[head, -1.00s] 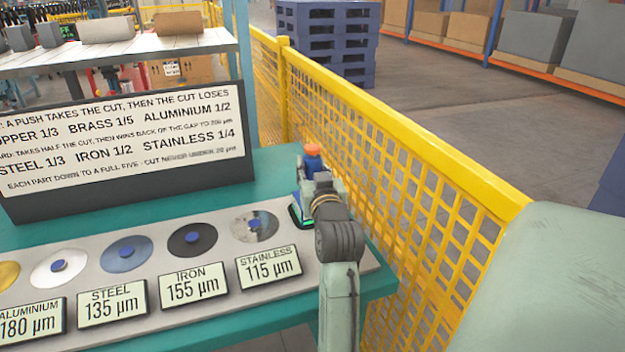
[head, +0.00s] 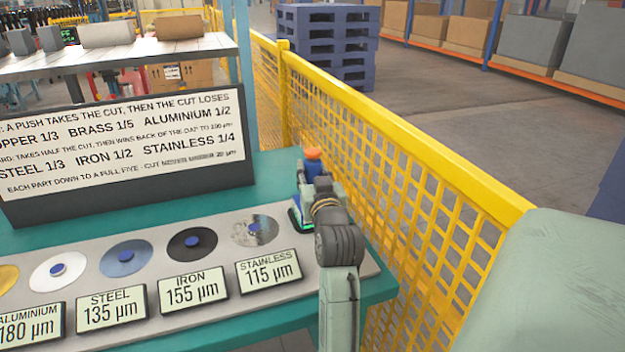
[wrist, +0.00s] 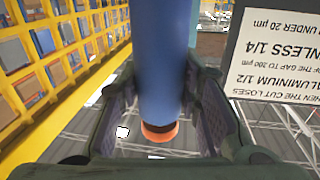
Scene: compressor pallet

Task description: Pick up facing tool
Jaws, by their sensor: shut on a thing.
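The facing tool (head: 313,158) shows in the head view as an orange cap over a blue body, above the right end of the teal bench. In the wrist view the tool (wrist: 158,60) is a thick blue cylinder with an orange end, between the two dark fingers. My gripper (wrist: 160,115) is shut on it. In the head view my gripper (head: 318,188) hides the tool's lower part. I cannot tell whether its lower end touches the bench.
Coloured discs such as the stainless disc (head: 255,230) lie on a grey strip with labels in front. A sign board (head: 125,150) stands behind them. A yellow mesh fence (head: 400,170) runs close along the right of my arm.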

